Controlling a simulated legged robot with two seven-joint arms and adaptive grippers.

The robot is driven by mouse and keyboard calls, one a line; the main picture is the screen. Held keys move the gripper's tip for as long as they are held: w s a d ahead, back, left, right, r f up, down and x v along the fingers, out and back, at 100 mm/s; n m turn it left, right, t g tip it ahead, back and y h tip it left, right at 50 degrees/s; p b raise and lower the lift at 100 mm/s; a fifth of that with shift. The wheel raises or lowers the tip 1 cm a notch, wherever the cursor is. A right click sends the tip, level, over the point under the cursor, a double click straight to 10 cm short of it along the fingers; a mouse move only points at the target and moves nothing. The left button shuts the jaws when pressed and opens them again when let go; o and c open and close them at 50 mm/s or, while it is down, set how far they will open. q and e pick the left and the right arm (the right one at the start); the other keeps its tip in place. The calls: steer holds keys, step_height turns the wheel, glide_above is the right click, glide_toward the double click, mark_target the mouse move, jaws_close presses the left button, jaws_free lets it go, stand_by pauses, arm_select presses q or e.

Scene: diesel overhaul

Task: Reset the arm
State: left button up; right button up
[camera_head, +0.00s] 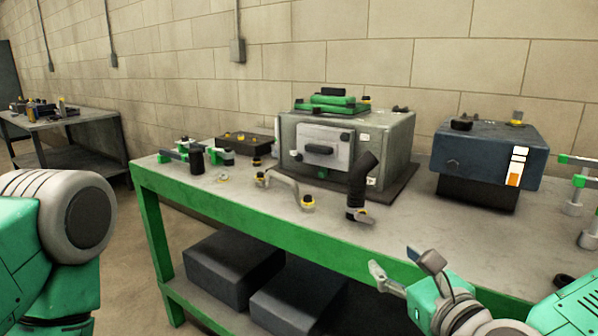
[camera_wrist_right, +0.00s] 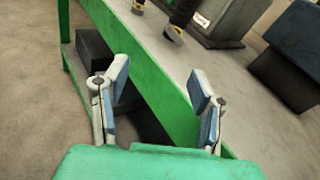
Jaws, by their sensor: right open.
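My right gripper (camera_head: 405,272) is in the lower right of the head view, in front of the workbench's green front edge. Its two fingers are apart with nothing between them. In the right wrist view the open right gripper (camera_wrist_right: 158,100) points down past the bench edge, with a finger on each side. My left arm (camera_head: 55,240) shows only as a large green and grey link at the left edge of the head view; its gripper is out of the picture.
The green-framed workbench (camera_head: 240,205) holds a grey engine box (camera_head: 390,135), a dark blue tank (camera_head: 480,150), a black elbow hose (camera_head: 362,182) and a pipe (camera_head: 285,182). Dark boxes (camera_head: 300,300) sit on its lower shelf. Another table (camera_head: 85,118) stands at back left.

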steer(key=s+a+f+n+g+y, duration=0.1)
steer(key=s+f+n+g, duration=0.3)
steer(key=s+f+n, duration=0.55)
steer(key=s+a+f+n+g, duration=0.2)
steer(key=s+f+n+g, duration=0.4)
steer(key=f, duration=0.7)
steer(key=s+d+f+n+g+h, duration=0.5)
steer(key=s+d+f+n, duration=0.6)
steer(key=d+n, duration=0.3)
steer(key=shift+s+n, duration=0.45)
steer(key=shift+s, duration=0.35)
steer(key=shift+d, duration=0.1)
